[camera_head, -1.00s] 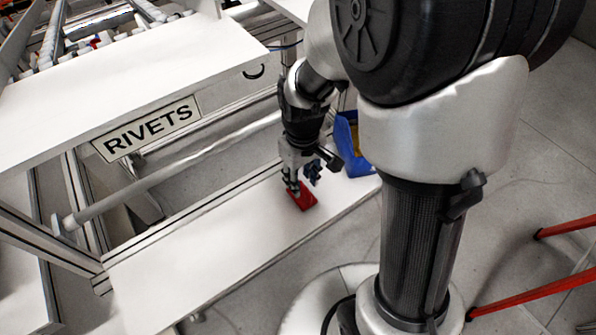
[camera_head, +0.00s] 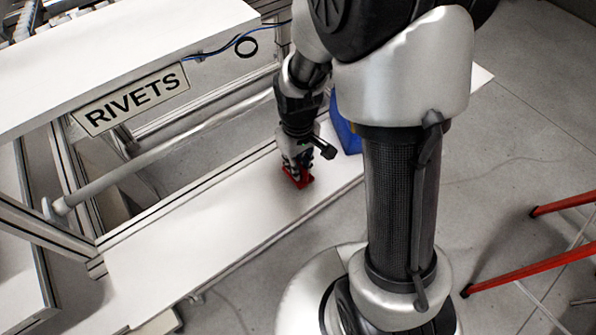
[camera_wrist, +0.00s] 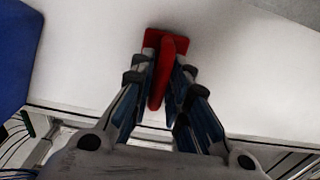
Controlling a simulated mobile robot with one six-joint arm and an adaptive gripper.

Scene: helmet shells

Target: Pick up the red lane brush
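The red lane brush (camera_head: 299,181) stands on the white shelf, base down, in the camera_head view. In the camera_wrist view its flat red base (camera_wrist: 154,38) lies against the white surface and its raised handle (camera_wrist: 164,78) points toward me. My gripper (camera_head: 296,168) is down at the brush and hides part of it. In the camera_wrist view my gripper's two fingers (camera_wrist: 166,68) stand on either side of the handle, close to it. Whether both fingers press on it I cannot tell. The brush does not look lifted.
A blue bin (camera_head: 346,132) stands on the shelf just behind and right of my gripper; its blue side also shows in the wrist view (camera_wrist: 15,55). The white shelf (camera_head: 190,245) is clear to the left. A upper white panel with a RIVETS sign (camera_head: 132,98) overhangs behind. Red legs (camera_head: 530,280) stand right.

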